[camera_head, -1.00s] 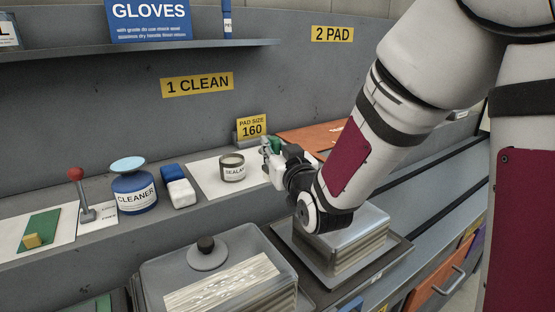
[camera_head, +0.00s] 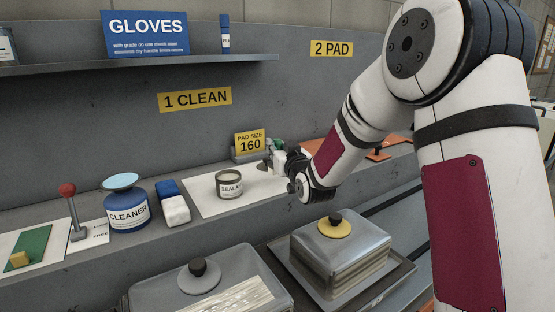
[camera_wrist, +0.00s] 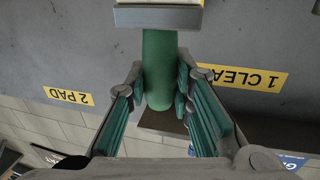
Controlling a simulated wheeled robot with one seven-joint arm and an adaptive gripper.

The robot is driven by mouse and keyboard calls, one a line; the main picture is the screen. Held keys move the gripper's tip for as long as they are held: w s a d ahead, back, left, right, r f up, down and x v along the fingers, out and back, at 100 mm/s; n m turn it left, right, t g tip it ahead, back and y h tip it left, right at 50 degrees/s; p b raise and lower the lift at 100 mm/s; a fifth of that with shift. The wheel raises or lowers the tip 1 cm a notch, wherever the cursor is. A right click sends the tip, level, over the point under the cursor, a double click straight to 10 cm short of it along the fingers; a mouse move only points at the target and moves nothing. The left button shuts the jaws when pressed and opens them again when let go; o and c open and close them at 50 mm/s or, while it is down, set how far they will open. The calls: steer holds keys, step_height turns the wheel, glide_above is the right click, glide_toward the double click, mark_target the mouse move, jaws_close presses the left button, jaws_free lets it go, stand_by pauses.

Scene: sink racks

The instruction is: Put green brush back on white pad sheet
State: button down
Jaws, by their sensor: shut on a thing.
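The green brush (camera_wrist: 158,70) is between the fingers of my gripper (camera_wrist: 160,100) in the wrist view, its green handle gripped and a pale grey head at the top edge. In the head view a bit of green (camera_head: 277,144) shows beside my gripper (camera_head: 275,162), which is mostly hidden behind my wrist. The white pad sheet (camera_head: 200,195) lies on the ledge under the 1 CLEAN sign, and my gripper is over or just behind its right end. I cannot tell whether the brush touches the sheet.
A sealant can (camera_head: 229,185) stands on the white sheet, left of my gripper. A PAD SIZE 160 sign (camera_head: 250,143) stands behind. A blue cleaner bottle (camera_head: 129,208) and a blue-white block (camera_head: 172,204) are further left. Two lidded trays (camera_head: 345,250) (camera_head: 215,285) stand in front, below the ledge.

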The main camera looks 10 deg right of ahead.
steer(key=shift+w+f, duration=0.1)
steer(key=shift+w, duration=0.1)
steer(key=shift+f, duration=1.65)
steer(key=shift+f, duration=0.2)
steer(key=c, duration=1.4)
jaws_free()
steer(key=shift+r, duration=0.15)
